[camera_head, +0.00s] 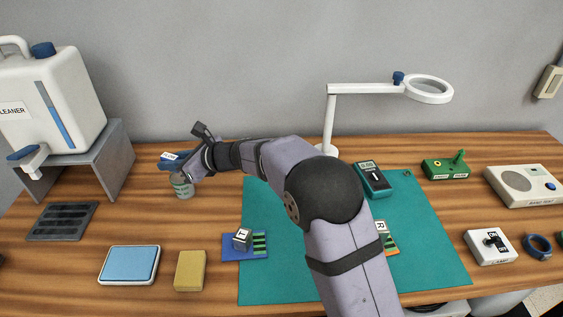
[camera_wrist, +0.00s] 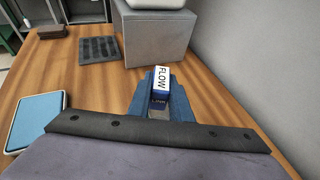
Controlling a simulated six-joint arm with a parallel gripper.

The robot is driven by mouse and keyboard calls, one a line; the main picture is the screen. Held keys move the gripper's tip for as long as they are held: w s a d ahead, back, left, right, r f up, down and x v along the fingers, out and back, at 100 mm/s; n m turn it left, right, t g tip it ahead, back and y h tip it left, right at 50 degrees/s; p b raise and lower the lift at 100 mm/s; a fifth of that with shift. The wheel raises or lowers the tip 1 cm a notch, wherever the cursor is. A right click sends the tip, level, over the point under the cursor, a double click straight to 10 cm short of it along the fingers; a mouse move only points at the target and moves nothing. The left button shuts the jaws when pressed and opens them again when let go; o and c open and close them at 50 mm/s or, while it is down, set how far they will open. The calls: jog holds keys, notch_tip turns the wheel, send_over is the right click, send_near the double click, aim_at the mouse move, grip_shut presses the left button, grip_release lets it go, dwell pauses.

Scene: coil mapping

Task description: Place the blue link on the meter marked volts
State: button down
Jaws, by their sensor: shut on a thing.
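A teal handheld meter (camera_head: 373,178) with a small display lies at the back of the green mat, right of my arm. Its marking is too small to read.
The green mat (camera_head: 280,285) holds a blue board (camera_head: 238,254) with a T block and an orange board, partly hidden by my arm, with an R block. A magnifier lamp (camera_head: 330,120) stands behind. A cleaner jug (camera_head: 60,100) on a grey stand is at left.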

jog(key=w+d+m+t+h, duration=0.1)
jog(key=w+d, duration=0.2)
jog(key=d, duration=0.3)
jog(key=w+d+m+t, duration=0.1)
jog(key=w+d, duration=0.2)
jog(key=d, duration=0.4)
notch_tip(320, 180, up, 3)
jog(key=m+t+h+p, duration=0.2)
jog(key=m+t+h, duration=0.3)
jog(key=m+h, duration=0.15)
send_over(375, 167)
jog(key=s+a, duration=0.1)
jog(key=s, duration=0.2)
jog(key=shift+y, duration=0.25)
jog(key=shift+w+a+f, duration=0.1)
jog(key=shift+f, duration=2.5)
jog(key=shift+a+f, duration=0.1)
jog(key=shift+f, duration=2.45)
jog(key=shift+f, duration=0.2)
jog(key=c, duration=1.6)
grip_release()
